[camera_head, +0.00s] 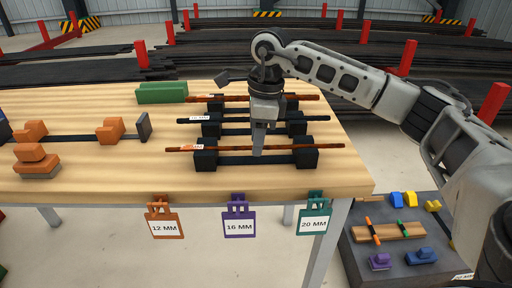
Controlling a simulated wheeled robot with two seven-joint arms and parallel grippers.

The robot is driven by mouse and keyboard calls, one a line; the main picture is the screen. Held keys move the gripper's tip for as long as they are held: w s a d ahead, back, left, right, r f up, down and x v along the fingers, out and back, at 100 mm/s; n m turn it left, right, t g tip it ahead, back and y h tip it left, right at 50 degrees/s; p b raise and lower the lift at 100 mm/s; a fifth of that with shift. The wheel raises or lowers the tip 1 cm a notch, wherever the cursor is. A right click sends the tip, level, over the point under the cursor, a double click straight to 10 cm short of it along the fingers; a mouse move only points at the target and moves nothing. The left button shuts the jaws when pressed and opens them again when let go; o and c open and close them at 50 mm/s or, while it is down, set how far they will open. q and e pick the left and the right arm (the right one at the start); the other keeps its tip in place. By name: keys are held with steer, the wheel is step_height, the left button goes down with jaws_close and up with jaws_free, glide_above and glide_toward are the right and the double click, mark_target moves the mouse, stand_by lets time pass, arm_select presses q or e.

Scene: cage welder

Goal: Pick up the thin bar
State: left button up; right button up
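Three long bars lie across black blocks on the wooden table. The front bar (225,148) is rusty brown and slim, with a white and orange tag near its left end. The middle bar (228,119) is dark with a white tag. The back bar (222,98) is rusty and looks thicker. My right gripper (258,150) points down at the middle of the front bar, its finger overlapping the bar. Its fingers are seen edge-on, so their opening and any contact with the bar are hidden. My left gripper is not in view.
The black support blocks (205,160) stand on the wooden table (110,180). A green block (162,93) is at the back, orange clamps (110,129) at left. Tags reading 12, 16 and 20 MM hang from the front edge. A low dark platform (400,266) with small parts stands at right.

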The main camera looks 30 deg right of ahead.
jaws_close()
steer(key=shift+r, duration=0.5)
step_height(320, 180, up, 2)
steer(key=shift+w+r, duration=0.1)
steer(key=shift+r, duration=0.15)
steer(key=s+a+r, duration=0.7)
steer(key=s+r, duration=0.2)
steer(key=s, duration=0.3)
steer(key=shift+a+r, duration=0.25)
steer(key=shift+r, duration=0.05)
